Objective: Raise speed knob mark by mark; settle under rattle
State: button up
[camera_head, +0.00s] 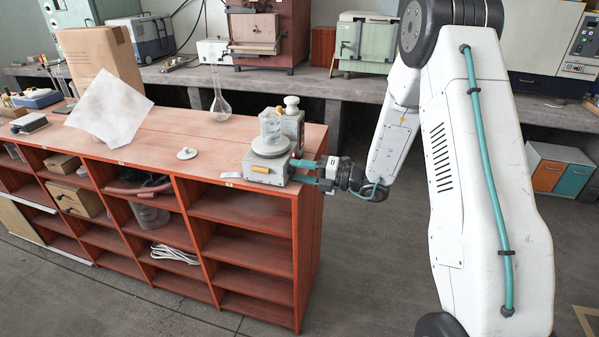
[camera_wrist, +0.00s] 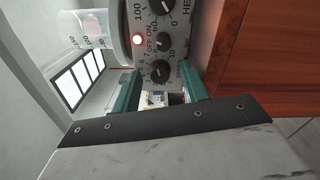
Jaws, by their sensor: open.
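A grey stirrer hotplate (camera_head: 265,168) stands at the right end of the red wooden bench, with a glass beaker (camera_head: 270,128) on top. Another knob (camera_wrist: 161,5) sits beside lettering starting "HE". My gripper (camera_head: 295,170) is open at the panel. Its teal fingertips (camera_wrist: 160,75) straddle the near knob; contact cannot be told.
A round white lid (camera_head: 187,153) and a long-necked flask (camera_head: 218,104) stand left of the stirrer. A white sheet (camera_head: 109,108) leans against a cardboard box (camera_head: 98,58). Bare bench top lies between. Open shelves (camera_head: 240,238) are below; floor is free at the right.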

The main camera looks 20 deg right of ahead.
jog(key=shift+c, duration=0.3)
grip_shut()
jog(key=shift+a, duration=0.2)
jog(key=shift+d, duration=0.1)
